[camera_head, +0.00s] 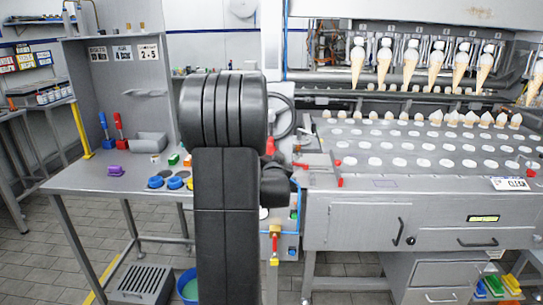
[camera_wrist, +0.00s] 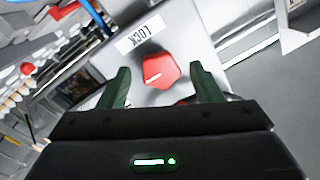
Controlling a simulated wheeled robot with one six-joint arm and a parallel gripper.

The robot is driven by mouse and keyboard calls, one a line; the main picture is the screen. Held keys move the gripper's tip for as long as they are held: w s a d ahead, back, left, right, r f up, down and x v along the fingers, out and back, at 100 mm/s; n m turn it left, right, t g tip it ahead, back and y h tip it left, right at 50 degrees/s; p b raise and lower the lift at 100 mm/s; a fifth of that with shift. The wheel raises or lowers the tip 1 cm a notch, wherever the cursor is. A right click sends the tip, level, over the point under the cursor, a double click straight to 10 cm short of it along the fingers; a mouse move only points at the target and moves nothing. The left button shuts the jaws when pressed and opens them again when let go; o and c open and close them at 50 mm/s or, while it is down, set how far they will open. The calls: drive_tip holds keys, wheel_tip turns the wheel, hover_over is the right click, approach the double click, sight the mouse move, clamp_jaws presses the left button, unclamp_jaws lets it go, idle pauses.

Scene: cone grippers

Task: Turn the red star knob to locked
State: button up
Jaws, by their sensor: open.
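The red star knob (camera_wrist: 158,72) shows in the wrist view on a pale panel, with a white pointer line on its face. A white label reading LOCK (camera_wrist: 139,33) is on the panel beside it. The line does not clearly point at the label. My gripper (camera_wrist: 160,69) is open, with one dark green finger on each side of the knob in the picture. Gaps show between fingers and knob; I cannot tell the depth between them. In the head view my arm covers the middle, and I cannot make out the knob or fingertips there.
A steel workbench (camera_head: 75,181) with small coloured parts and a grey bin (camera_head: 149,143) stands at left. The cone machine (camera_head: 380,180) with rows of cones fills the right. A red ball-shaped knob (camera_wrist: 27,69) shows at left in the wrist view.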

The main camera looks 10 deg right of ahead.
drive_tip(key=c, duration=1)
drive_tip(key=shift+f+b, duration=0.15)
drive_tip(key=shift+b, duration=0.35)
drive_tip(key=m+b, duration=0.4)
drive_tip(key=b, duration=0.2)
drive_tip(key=m+b, duration=0.5)
drive_tip(key=b, duration=0.1)
drive_tip(key=shift+a+f+m+t+h, duration=0.1)
drive_tip(key=shift+f+m+t+h, duration=0.1)
drive_tip(key=shift+m+t+h, duration=0.15)
drive_tip(key=m+b, duration=0.5)
drive_tip(key=shift+h, duration=0.35)
drive_tip(key=shift+a+r+m+h+b, duration=0.1)
drive_tip(key=shift+r+m+h+b, duration=0.05)
drive_tip(key=shift+m+b, duration=0.85)
drive_tip(key=shift+r+m+h+b, duration=0.15)
drive_tip(key=shift+m+b, duration=0.5)
drive_tip(key=shift+m, duration=0.6)
